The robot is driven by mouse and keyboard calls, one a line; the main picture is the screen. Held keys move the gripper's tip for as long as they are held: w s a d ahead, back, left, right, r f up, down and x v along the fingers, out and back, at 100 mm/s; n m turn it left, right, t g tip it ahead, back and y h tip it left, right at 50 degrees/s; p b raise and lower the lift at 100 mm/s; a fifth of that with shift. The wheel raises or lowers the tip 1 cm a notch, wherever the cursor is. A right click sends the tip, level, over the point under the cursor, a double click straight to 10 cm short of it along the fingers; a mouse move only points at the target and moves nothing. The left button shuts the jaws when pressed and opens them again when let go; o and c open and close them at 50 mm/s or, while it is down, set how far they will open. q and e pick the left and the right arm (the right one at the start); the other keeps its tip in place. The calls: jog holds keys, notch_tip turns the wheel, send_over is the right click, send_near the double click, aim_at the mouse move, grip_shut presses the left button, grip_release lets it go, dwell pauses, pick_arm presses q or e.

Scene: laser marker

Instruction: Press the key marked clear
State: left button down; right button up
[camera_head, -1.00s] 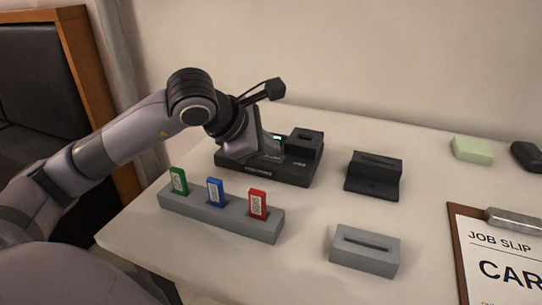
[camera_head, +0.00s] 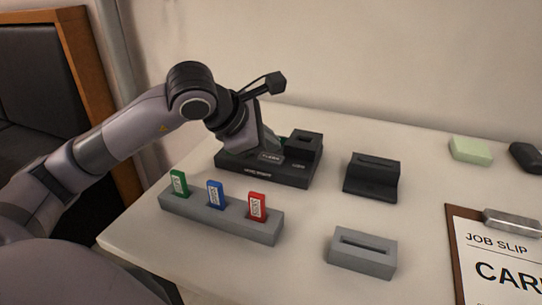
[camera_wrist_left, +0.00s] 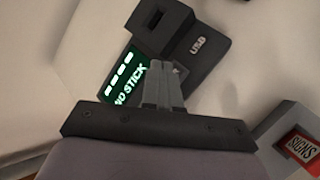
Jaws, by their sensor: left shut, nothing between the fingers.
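The dark marking machine (camera_head: 225,165) stands on the table in the head view, with a raised slotted block (camera_head: 305,141) at its right. A small label, seemingly CLEAR (camera_head: 271,157), shows just in front of my left gripper (camera_head: 267,148), which is over the machine's top. In the left wrist view the fingertips (camera_wrist_left: 164,66) are shut and empty, beside a lit green display (camera_wrist_left: 125,80) partly reading STICK. A key edge (camera_wrist_left: 177,70) seems to show just right of the fingertips. The fingers hide most of it, and I cannot tell whether they touch it.
A grey rack (camera_head: 222,222) holds green (camera_head: 179,184), blue (camera_head: 215,195) and red (camera_head: 257,207) sticks. A black slotted stand (camera_head: 372,178), a grey slotted block (camera_head: 362,252), a clipboard (camera_head: 456,250) and a green block (camera_head: 470,150) lie to the right.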

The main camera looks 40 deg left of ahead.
aim_at(268, 160)
pick_arm(q)
jog(key=shift+r+p, duration=1.9)
jog(key=shift+r, duration=0.7)
jog(key=shift+f, duration=0.1)
